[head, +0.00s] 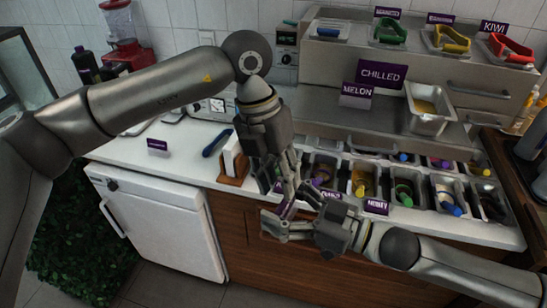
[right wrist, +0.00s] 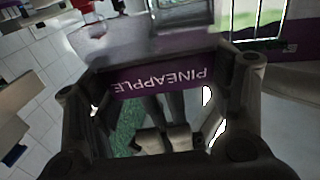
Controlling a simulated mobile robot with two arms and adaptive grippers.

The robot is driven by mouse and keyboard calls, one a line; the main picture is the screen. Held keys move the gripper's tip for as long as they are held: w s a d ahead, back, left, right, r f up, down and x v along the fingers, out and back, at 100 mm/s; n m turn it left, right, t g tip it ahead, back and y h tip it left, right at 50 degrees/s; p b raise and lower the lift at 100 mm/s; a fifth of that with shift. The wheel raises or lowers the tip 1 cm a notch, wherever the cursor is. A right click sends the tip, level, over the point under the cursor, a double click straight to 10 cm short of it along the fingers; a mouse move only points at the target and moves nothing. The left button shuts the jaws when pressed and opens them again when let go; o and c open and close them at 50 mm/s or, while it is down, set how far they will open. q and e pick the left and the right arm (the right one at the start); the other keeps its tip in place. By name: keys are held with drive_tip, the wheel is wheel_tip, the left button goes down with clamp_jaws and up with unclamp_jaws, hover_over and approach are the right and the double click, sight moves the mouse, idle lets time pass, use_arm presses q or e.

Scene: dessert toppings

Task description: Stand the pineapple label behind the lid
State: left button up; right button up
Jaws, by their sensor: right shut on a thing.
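The purple pineapple label (right wrist: 160,78) shows in the right wrist view with its white lettering upside down, between the fingers of my right gripper (right wrist: 158,92). In the head view my right gripper (head: 284,222) is shut on the label (head: 285,208), in front of the counter's edge. My left gripper (head: 284,190) points down just above it, very near or touching; its fingers overlap mine and the label, so I cannot tell its opening.
Topping bins (head: 404,192) with coloured-handled utensils line the counter. Melon (head: 356,95) and Chilled (head: 381,74) signs stand behind them, beside a steel pan (head: 430,108). A wooden holder (head: 233,169) stands left of my left gripper. Another small purple label (head: 157,146) stands on the clearer left counter.

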sight(285, 202)
use_arm(q)
drive_tip(key=x, duration=0.6)
drive_tip(key=shift+d+f, duration=0.1)
drive_tip(key=shift+f, duration=0.05)
clamp_jaws()
use_arm(e)
drive_tip(key=o, duration=1.1)
